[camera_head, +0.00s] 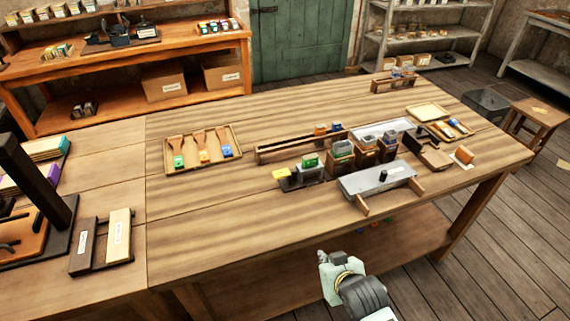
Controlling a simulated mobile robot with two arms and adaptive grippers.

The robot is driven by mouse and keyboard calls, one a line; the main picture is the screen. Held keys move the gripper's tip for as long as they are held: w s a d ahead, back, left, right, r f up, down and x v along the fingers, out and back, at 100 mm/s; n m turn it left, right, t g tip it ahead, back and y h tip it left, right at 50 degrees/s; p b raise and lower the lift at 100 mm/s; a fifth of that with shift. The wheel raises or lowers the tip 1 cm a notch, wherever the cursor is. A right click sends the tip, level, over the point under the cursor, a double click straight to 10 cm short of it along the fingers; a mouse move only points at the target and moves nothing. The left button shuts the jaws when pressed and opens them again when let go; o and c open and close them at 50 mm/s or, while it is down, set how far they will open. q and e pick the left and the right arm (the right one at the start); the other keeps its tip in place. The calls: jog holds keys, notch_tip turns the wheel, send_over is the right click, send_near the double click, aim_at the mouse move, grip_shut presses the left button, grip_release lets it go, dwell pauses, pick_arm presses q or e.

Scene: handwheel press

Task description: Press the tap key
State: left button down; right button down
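A grey flat plate (365,181) with a small black knob (383,176) lies at the table's right front, between wooden supports. It may be the tap key, but no label on it can be read. My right arm comes in from the bottom, and its gripper (328,268) is in front of the table's front edge, below and left of the plate and apart from it. Its fingers are too small and turned to tell open from shut. My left gripper is not in view.
Behind the plate stand wooden boxes (341,160) with coloured blocks and a long wooden rack (285,151). A tray (239,149) of stamps lies further left. A dark post (32,178) stands far left. The table's middle front is clear.

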aim_at(285, 176)
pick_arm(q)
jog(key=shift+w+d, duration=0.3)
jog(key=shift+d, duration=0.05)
pick_arm(e)
jog(key=w+a+r+t+y, duration=0.1)
jog(key=w+a+r+t, duration=0.1)
jog(key=w+r, duration=0.2)
jog(key=w+a+r+t+y, duration=0.1)
jog(key=w+a+r+t, duration=0.1)
jog(key=r, duration=0.9)
jog(key=w+a+r+n+t+y, duration=0.1)
jog(key=w+a+r+t, duration=0.1)
jog(key=w+a+r, duration=0.2)
jog(key=w+r, duration=0.3)
jog(key=shift+r, duration=0.25)
jog(key=shift+a, duration=0.15)
